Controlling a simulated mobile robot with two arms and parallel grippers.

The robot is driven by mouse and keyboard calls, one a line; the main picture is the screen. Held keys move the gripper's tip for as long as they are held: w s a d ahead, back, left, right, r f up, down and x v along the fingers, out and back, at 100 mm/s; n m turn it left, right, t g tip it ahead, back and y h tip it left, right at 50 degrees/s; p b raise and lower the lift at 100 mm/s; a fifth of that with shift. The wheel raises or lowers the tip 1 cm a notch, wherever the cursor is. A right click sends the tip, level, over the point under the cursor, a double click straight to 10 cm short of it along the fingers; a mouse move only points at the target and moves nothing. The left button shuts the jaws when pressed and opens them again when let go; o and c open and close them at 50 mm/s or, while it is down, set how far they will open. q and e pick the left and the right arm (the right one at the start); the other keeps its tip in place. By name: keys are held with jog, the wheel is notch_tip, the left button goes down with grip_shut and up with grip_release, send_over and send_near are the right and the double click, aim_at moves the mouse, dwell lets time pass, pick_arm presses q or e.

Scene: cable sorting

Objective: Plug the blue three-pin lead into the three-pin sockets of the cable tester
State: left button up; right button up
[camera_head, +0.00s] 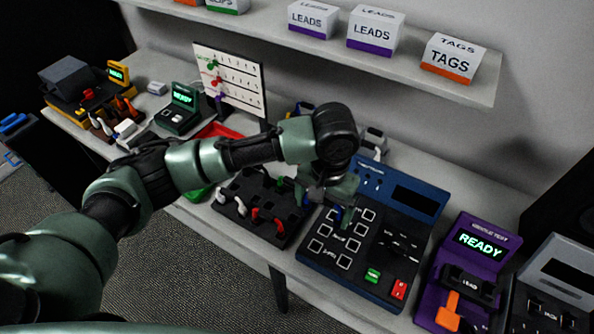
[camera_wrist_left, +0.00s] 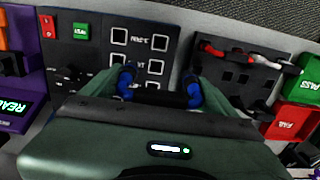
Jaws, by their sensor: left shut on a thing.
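The cable tester (camera_head: 418,188) is a blue and dark grey panel with a dark display, square white-outlined sockets, and green and red buttons. Its socket face also shows in the left wrist view (camera_wrist_left: 110,52). My left gripper (camera_head: 340,208) is over the tester's left side, near the sockets. It is shut on the blue lead (camera_wrist_left: 127,79), whose two blue ends show by my fingertips in the left wrist view. The arm and fingers hide most of the lead in the head view. I cannot tell whether its ends touch the sockets. My right gripper is not in view.
A black rack (camera_head: 243,208) with red and white leads stands left of the tester. A purple tester (camera_head: 470,255) reading READY is close on the right. A red bin (camera_wrist_left: 292,121) and a green PASS bin (camera_wrist_left: 309,76) are beyond the rack. A shelf (camera_head: 285,45) with boxes overhangs the back.

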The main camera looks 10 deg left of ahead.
pick_arm(q)
jog(key=s+d+f, duration=0.3)
jog(key=s, duration=0.1)
jog(key=b, duration=0.6)
send_over(330, 253)
notch_tip(330, 253, down, 4)
jog(key=shift+f, duration=0.75)
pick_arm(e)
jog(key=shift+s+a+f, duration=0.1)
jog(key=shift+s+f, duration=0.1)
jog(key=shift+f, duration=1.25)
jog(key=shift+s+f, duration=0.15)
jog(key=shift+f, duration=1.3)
pick_arm(q)
jog(key=shift+r+p, duration=0.1)
jog(key=shift+p, duration=1.35)
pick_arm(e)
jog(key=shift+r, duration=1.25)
pick_arm(q)
jog(key=shift+f+p, duration=0.3)
jog(key=shift+f, duration=0.25)
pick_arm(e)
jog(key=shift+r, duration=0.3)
pick_arm(q)
jog(key=shift+f+p, duration=0.3)
jog(key=shift+p, duration=0.05)
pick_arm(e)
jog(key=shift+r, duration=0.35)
